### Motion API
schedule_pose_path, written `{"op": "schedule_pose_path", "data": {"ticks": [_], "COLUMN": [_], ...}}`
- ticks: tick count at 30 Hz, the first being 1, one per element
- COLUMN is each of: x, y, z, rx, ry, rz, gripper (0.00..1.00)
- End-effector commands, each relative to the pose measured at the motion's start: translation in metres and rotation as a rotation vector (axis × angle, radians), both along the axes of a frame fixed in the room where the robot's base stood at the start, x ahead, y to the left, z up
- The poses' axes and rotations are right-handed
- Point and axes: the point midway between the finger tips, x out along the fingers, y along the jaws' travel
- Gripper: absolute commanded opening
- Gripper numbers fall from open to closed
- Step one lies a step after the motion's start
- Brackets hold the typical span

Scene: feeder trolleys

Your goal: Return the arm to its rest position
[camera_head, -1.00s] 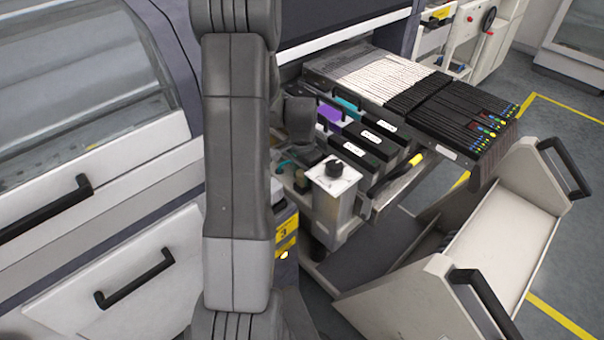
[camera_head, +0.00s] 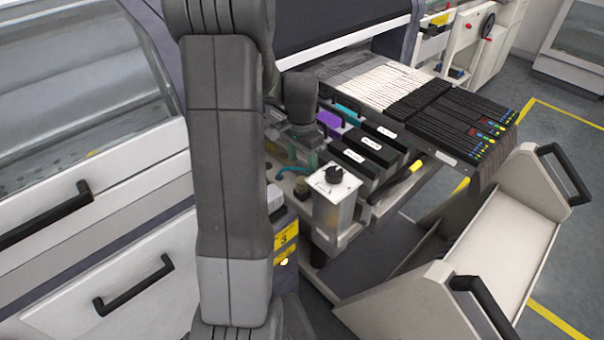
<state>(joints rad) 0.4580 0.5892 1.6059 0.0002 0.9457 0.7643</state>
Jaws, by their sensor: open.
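My grey upper arm link (camera_head: 228,160) stands upright across the left of the middle and hides part of the machine and trolley behind it. A dark rounded part of my arm (camera_head: 300,92) shows just right of the link, above the left end of the feeder trolley. I cannot make out my gripper's fingers in this view.
The feeder trolley holds a bank of black feeders (camera_head: 445,112), black boxes (camera_head: 365,155) and a white-topped container (camera_head: 333,200) close to my arm. A pale cart (camera_head: 510,235) with black handles stands at right. White drawers (camera_head: 100,265) are at left. Open floor lies far right.

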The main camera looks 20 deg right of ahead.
Motion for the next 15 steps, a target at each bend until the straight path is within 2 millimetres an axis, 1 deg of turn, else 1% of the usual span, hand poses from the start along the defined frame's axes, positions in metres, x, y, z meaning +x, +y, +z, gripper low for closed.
{"op": "schedule_pose_path", "data": {"ticks": [1,6,10,15], "x": [0.001,0.000,0.000,0.000], "y": [0.000,0.000,0.000,0.000], "z": [0.013,0.040,0.051,0.055], "rx": [-0.003,-0.001,0.000,0.001], "ry": [-0.004,-0.001,0.000,0.001], "rz": [0.000,0.000,0.000,0.000], "gripper": [0.57,0.57,0.57,0.57]}}
